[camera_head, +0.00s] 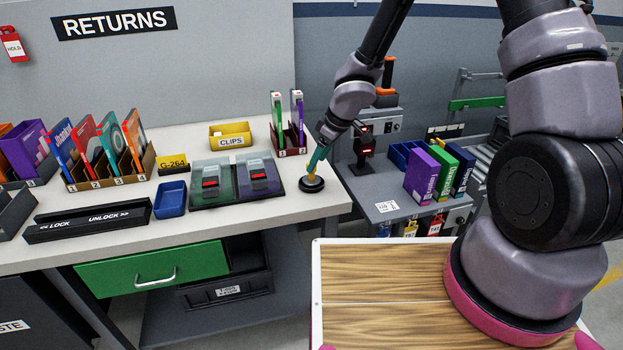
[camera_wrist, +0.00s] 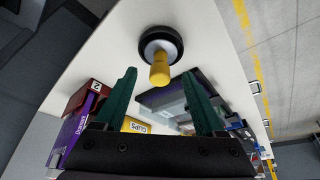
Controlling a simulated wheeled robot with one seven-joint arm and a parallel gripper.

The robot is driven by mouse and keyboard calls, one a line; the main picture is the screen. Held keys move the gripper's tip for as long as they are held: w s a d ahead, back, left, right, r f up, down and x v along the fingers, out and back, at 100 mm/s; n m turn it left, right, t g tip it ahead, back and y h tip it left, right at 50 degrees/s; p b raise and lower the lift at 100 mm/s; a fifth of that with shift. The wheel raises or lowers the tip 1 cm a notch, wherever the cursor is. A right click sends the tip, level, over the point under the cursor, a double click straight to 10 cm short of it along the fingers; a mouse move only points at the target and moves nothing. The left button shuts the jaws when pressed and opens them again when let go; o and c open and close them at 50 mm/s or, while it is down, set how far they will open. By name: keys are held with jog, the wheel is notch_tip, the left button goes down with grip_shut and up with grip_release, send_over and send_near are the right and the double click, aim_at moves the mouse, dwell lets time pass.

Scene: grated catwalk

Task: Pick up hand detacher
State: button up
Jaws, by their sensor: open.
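The hand detacher (camera_head: 312,184) has a round black base and a yellow handle. It stands upright on the white counter near its right front corner. In the wrist view its base (camera_wrist: 153,39) is at the top middle, with the yellow handle (camera_wrist: 160,70) pointing toward the camera. My gripper (camera_head: 316,163) has teal fingers and is right at the handle, above the base. In the wrist view my gripper (camera_wrist: 160,75) is open, with the handle's end between the fingertips and a gap on each side. In the head view the fingers partly hide the handle.
A dark tray with two devices (camera_head: 220,199) lies just left of the detacher. Behind are a yellow clips bin (camera_head: 230,141) and a small box holding two upright items (camera_head: 290,140). A blue tray (camera_head: 170,199) and black lock bar (camera_head: 88,222) lie left. A grey side table (camera_head: 383,205) stands right.

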jog(key=shift+w+a+f, duration=0.15)
jog(key=shift+a+f, duration=0.3)
jog(key=shift+f, duration=0.2)
jog(key=shift+x, duration=1.65)
jog(key=shift+w+r, duration=0.1)
grip_shut()
